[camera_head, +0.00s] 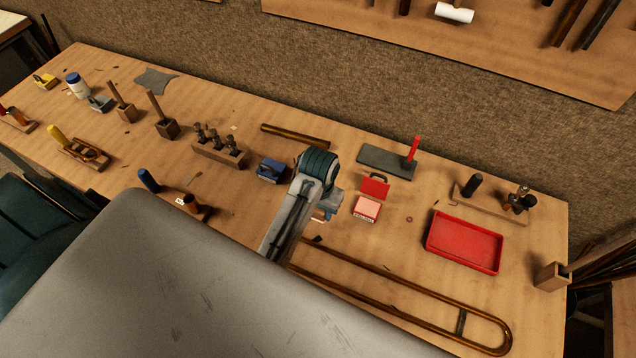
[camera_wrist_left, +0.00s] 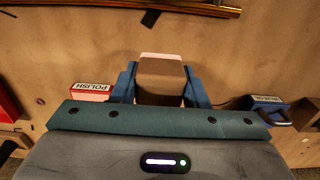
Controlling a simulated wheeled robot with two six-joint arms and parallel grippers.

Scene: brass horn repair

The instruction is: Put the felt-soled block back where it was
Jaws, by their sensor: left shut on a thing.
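The felt-soled block (camera_wrist_left: 160,80) is brown with a pale sole. In the left wrist view it sits between the two blue fingers of my left gripper (camera_wrist_left: 160,88), which is shut on it. In the head view my left gripper (camera_head: 323,214) points down over the middle of the bench, left of the polish box. There the wrist and fingers hide most of the block. I cannot tell whether the block touches the bench. My right gripper is in neither view.
The polish box (camera_head: 366,208) and a red handled case (camera_head: 375,186) are close on the right. A blue box (camera_head: 270,171) is on the left. A brass slide (camera_head: 400,300) lies in front; a red tray (camera_head: 464,243) sits further right.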

